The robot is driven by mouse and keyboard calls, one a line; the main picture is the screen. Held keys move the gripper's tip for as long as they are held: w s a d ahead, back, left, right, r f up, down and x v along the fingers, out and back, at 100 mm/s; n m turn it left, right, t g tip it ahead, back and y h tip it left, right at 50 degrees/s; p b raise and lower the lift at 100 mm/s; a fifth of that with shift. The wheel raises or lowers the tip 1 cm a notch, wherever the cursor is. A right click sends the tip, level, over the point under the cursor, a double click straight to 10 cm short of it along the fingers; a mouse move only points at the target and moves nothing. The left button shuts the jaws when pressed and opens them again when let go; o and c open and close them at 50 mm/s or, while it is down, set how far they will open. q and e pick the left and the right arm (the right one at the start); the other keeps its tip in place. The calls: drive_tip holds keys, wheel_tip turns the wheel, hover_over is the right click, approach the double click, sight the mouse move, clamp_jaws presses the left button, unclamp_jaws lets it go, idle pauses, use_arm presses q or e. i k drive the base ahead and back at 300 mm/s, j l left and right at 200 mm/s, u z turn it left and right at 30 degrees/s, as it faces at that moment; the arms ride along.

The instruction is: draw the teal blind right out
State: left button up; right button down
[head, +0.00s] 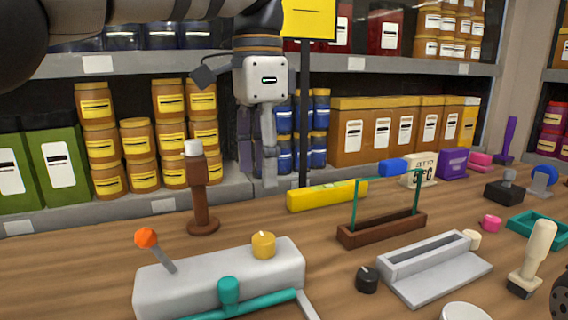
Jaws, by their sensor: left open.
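A teal part (229,292) with a rounded knob stands at the front of a light grey block (160,285), and a teal bar (265,304) runs beside it near the bottom edge. I cannot tell for sure whether this is the blind. The block also carries an orange-tipped lever (147,238) and a yellow knob (263,245). A thin teal frame (355,205) stands upright on a brown base further right. My left gripper (257,172) points down, open and empty, above the back of the table, behind the block and apart from both teal things.
A brown post (200,195) with a white top stands left of my gripper. A yellow level (327,195) and a dark sign pole (304,120) are to its right. Shelves with jars (95,105) stand behind. A grey tray (430,265) and several small items fill the right side.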

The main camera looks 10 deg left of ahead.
sight(228, 286)
drive_tip(key=k, duration=1.95)
